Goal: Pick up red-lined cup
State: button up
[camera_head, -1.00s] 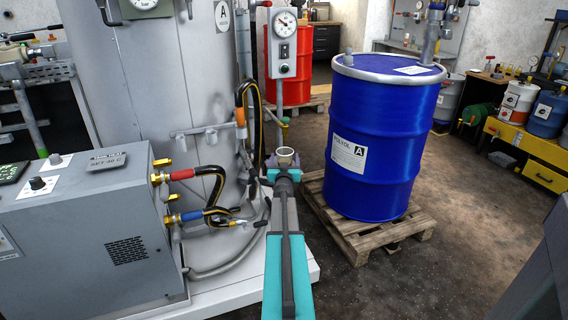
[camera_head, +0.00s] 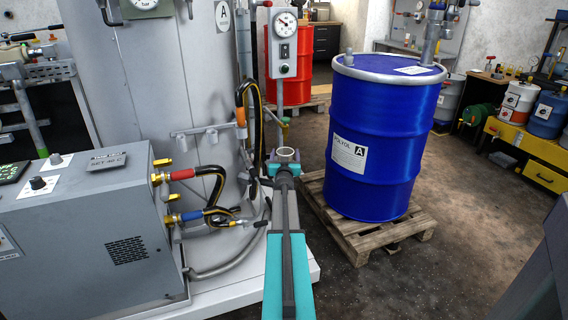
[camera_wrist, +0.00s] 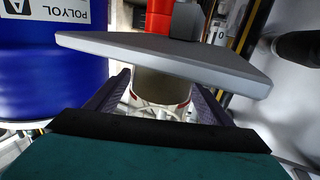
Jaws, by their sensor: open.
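The cup (camera_wrist: 160,88) shows in the wrist view as a pale cylinder with red marks near its rim, between the two dark fingers of my gripper (camera_wrist: 161,103). My gripper is open around it; I cannot tell if either finger touches the cup. In the head view the cup's pale round rim (camera_head: 287,151) shows just beyond my gripper (camera_head: 284,169), below the gauge post. The cup's lower part and what it stands on are hidden by my gripper in the head view.
A grey flat plate (camera_wrist: 165,58) lies close to the cup in the wrist view. The blue drum (camera_head: 375,140) stands on a wooden pallet (camera_head: 345,230) to the right. Hoses (camera_head: 215,190) and a grey heater box (camera_head: 85,240) are at the left.

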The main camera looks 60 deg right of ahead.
jog(key=shift+c, duration=0.4)
jog(key=c, duration=1.1)
jog(key=shift+r, duration=0.35)
jog(key=shift+r, duration=1.4)
jog(key=shift+s+a+r, duration=0.25)
jog(key=shift+s+a, duration=1.5)
jog(key=shift+s, duration=0.2)
jog(key=shift+s+a+r, duration=0.25)
jog(key=shift+s+a, duration=1.5)
jog(key=shift+s, duration=0.2)
jog(key=shift+s+a+r, duration=0.25)
jog(key=shift+s+a, duration=1.5)
jog(key=shift+s, duration=0.2)
jog(key=shift+a, duration=0.1)
